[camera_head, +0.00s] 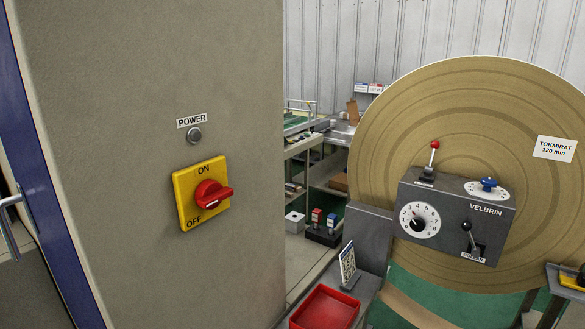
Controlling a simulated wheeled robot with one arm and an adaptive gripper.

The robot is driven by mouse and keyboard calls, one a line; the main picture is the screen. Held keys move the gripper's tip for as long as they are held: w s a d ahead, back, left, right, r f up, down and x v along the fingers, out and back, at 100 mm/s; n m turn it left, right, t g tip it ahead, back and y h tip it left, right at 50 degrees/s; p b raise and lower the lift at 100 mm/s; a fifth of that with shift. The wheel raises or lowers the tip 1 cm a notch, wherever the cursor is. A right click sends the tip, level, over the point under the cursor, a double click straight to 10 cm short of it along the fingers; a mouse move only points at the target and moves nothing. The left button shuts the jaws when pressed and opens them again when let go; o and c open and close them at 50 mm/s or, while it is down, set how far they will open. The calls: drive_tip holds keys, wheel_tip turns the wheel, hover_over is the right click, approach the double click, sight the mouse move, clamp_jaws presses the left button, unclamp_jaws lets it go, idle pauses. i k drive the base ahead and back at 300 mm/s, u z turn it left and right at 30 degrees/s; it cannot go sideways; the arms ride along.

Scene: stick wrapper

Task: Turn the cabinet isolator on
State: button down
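The cabinet isolator (211,194) is a red rotary knob on a yellow square plate (187,187), fixed to the beige cabinet side (120,80). ON is printed at the plate's top and OFF at its lower left. The knob's grip lies roughly level, with a small white mark on its left part, on the side towards OFF. Above the plate, a round grey lamp (194,135) under a POWER label (192,120) looks unlit. My gripper is not in view, and nothing covers the isolator.
A metal handle (10,203) and blue post (45,170) stand at the left edge. To the right are a grey control box (450,235) with levers and dials, a large brown disc (470,100) and a red tray (325,308). The space before the isolator looks clear.

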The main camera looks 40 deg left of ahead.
sight(210, 193)
drive_tip(key=i, duration=0.95)
drive_tip(key=u, duration=3.2)
